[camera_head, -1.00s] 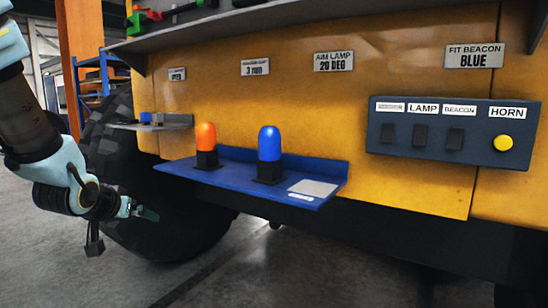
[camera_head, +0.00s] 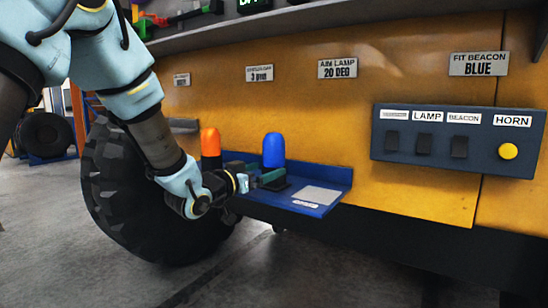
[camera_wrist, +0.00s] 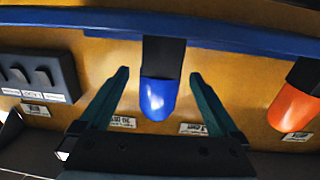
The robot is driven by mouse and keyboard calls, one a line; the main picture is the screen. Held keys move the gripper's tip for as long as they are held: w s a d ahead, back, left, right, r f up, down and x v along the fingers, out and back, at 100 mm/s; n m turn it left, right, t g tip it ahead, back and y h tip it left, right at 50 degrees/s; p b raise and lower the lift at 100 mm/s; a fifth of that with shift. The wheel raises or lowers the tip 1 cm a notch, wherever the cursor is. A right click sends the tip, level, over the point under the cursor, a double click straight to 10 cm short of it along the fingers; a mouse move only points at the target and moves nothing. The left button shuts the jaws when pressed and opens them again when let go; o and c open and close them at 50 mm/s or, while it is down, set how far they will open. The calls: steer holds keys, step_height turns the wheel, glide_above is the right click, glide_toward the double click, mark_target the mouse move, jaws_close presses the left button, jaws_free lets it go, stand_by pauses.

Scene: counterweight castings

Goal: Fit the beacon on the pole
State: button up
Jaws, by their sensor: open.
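The blue beacon (camera_head: 273,150) stands upright on its dark square base on the blue shelf (camera_head: 335,180). In the wrist view, which is upside down, the blue beacon (camera_wrist: 158,98) shows between my two green fingers. My gripper (camera_head: 256,173) is open at the shelf's front, low beside the beacon's base; it also shows in the wrist view (camera_wrist: 160,76). I cannot tell whether a finger touches it. The orange beacon (camera_head: 210,143) stands to the left, its lower part hidden by my arm. A plate on the yellow panel reads "FIT BEACON BLUE" (camera_head: 478,64). No pole is clearly visible.
A grey pad (camera_head: 318,195) lies on the right end of the shelf. A dark switch box (camera_head: 455,140) with a yellow horn button (camera_head: 508,152) is mounted to the right. A grey ledge overhangs above. A big tyre (camera_head: 120,190) stands at the left, below the shelf.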

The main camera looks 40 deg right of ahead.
mark_target(268, 169)
steer(key=p+x, duration=0.2)
steer(key=x, duration=0.1)
steer(key=shift+w+d, duration=0.1)
steer(key=shift+d, duration=0.2)
steer(key=shift+w+d+f, duration=0.15)
steer(key=shift+d, duration=0.5)
steer(key=shift+c, duration=0.2)
jaws_close()
